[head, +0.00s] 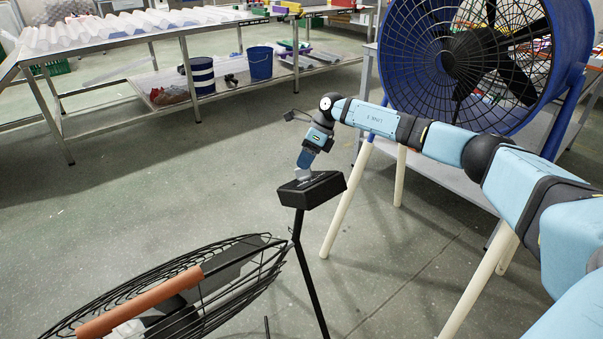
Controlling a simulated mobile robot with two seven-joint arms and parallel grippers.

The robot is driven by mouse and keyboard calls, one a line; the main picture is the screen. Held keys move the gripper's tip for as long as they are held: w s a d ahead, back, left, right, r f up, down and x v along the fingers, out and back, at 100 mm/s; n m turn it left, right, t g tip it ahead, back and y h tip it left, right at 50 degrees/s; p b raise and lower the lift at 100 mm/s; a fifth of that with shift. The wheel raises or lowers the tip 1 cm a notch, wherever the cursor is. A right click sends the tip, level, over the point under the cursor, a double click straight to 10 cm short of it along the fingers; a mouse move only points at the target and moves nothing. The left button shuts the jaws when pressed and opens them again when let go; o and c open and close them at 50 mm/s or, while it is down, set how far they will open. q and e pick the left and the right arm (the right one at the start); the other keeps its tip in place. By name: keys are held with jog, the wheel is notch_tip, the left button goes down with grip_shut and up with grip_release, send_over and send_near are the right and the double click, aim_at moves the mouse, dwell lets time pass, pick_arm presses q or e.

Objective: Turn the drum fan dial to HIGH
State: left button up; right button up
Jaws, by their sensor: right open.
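A black control box (312,189) sits on top of a thin black post in the middle of the head view. My right gripper (303,172) points down at the top of this box, its fingertips at or just above the top face. It is open. A small grey piece shows at the fingertips; I cannot tell whether it is the dial or part of the fingers. The dial's setting cannot be read. A large blue drum fan (487,62) with a black grille stands at the upper right, behind my right arm. My left gripper is not in view.
A black wire-cage fan (262,262) with an orange-brown bar (140,302) fills the lower left, close to the post. A long metal table (150,33) with white corrugated sheets is at the back left, with blue buckets (260,63) on its lower shelf. The floor between is clear.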

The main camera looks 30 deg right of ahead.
aim_at(303, 173)
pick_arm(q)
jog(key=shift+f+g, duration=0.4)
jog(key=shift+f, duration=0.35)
pick_arm(e)
jog(key=shift+x, duration=1.45)
jog(key=shift+c, duration=0.4)
